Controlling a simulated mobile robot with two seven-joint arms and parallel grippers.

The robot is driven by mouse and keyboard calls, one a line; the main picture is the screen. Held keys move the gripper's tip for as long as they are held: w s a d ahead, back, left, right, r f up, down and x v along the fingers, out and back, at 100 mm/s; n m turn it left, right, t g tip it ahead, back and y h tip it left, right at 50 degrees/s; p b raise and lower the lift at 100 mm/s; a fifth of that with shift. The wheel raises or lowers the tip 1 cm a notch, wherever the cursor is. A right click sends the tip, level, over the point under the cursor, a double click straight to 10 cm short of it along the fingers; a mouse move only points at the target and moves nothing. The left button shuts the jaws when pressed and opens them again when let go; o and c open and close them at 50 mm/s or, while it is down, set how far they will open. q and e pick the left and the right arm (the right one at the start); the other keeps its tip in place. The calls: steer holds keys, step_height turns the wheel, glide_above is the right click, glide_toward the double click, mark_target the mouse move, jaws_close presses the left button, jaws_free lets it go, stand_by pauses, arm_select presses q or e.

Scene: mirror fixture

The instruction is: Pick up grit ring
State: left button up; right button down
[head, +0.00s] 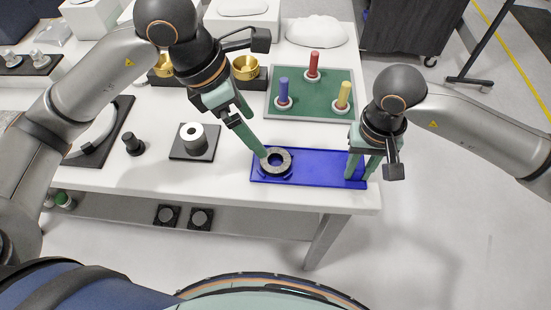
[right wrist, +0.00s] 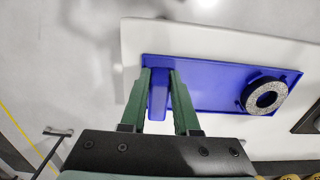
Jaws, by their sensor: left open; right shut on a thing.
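The grit ring (head: 287,165), a dark grey speckled ring, lies flat toward the left end of a blue tray (head: 322,163). It also shows at the right in the right wrist view (right wrist: 252,91), seated in a round holder. My left gripper (head: 262,154) is open, its fingertips at the ring's upper left edge; whether they touch it I cannot tell. My right gripper (head: 360,168) is shut on the blue bar at the tray's right end. The right wrist view shows this bar (right wrist: 158,102) between its fingers (right wrist: 160,76).
Behind stands a green board (head: 318,104) with blue, red and yellow pegs. Gold cups (head: 246,68) stand farther back. The table's front edge is close to the tray.

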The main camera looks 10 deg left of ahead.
arm_select(q)
steer(key=m, duration=0.1)
glide_toward(279, 163)
steer(key=x, duration=0.6)
steer(key=shift+f, duration=0.2)
steer(key=shift+c, duration=0.4)
steer(key=shift+r, duration=0.1)
jaws_close()
stand_by(0.4)
